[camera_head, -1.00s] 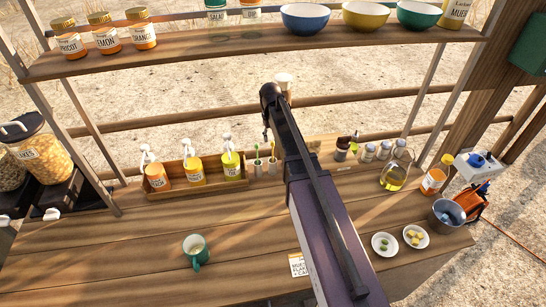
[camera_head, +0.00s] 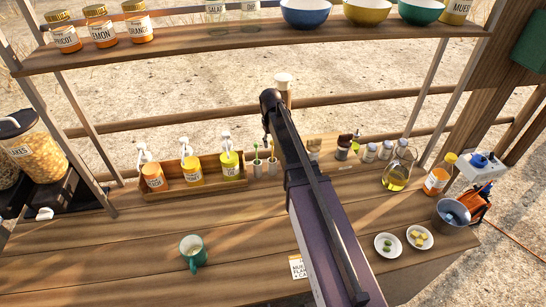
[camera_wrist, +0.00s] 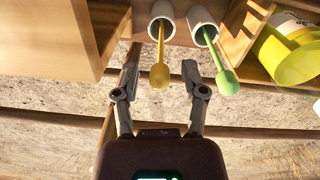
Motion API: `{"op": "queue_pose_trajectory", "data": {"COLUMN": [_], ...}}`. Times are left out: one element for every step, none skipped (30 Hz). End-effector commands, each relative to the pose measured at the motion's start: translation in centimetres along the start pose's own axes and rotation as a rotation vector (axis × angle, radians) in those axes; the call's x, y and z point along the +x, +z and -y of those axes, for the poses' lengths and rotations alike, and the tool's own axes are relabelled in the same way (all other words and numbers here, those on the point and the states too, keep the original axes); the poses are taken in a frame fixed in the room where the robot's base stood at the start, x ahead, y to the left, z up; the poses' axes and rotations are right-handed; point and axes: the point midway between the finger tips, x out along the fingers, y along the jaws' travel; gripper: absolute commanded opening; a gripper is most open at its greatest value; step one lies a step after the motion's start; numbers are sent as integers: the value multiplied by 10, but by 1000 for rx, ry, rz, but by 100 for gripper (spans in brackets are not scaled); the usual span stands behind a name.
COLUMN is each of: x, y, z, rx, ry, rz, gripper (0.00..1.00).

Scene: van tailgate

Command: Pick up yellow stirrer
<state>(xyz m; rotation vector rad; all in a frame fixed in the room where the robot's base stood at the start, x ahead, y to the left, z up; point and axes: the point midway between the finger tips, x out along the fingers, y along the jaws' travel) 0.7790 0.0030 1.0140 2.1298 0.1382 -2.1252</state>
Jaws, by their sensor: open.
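The yellow stirrer (camera_wrist: 160,66) stands in a small white cup (camera_wrist: 162,12) in the wrist view, its rounded end towards me. My gripper (camera_wrist: 160,80) is open and empty. In the wrist view its two fingers lie either side of the yellow stirrer's end, with gaps on both sides. The green stirrer (camera_wrist: 226,78) leans from a second cup (camera_wrist: 202,14), just right of the right finger. In the head view my arm hides most of the gripper.
A wooden rack (camera_head: 196,191) with several pump bottles stands left of the cups. A glass bottle (camera_head: 397,176) and small jars stand to the right. A shelf (camera_head: 230,47) with bowls and jars runs above. The front counter has free room.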

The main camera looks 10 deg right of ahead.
Motion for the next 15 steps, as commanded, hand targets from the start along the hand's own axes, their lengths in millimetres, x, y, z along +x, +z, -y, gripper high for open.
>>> {"op": "queue_pose_trajectory", "data": {"x": [8,10,13,15,16,18,19,20,21,21,21,22,21,21,21], "y": [0,0,0,0,0,0,0,0,0,0,0,0,0,0,0], "z": [0,0,0,0,0,0,0,0,0,0,0,0,0,0,0], "rx": [0,0,0,0,0,0,0,0,0,0,0,-1,-1,-1,-1], "ry": [0,0,0,0,0,0,0,0,0,0,0,0,0,0,0], "rz": [0,0,0,0,0,0,0,0,0,0,0,0,0,0,0], "gripper": [55,55,55,55,55,55,55,55,55,55,55,55,55,55,55]}}
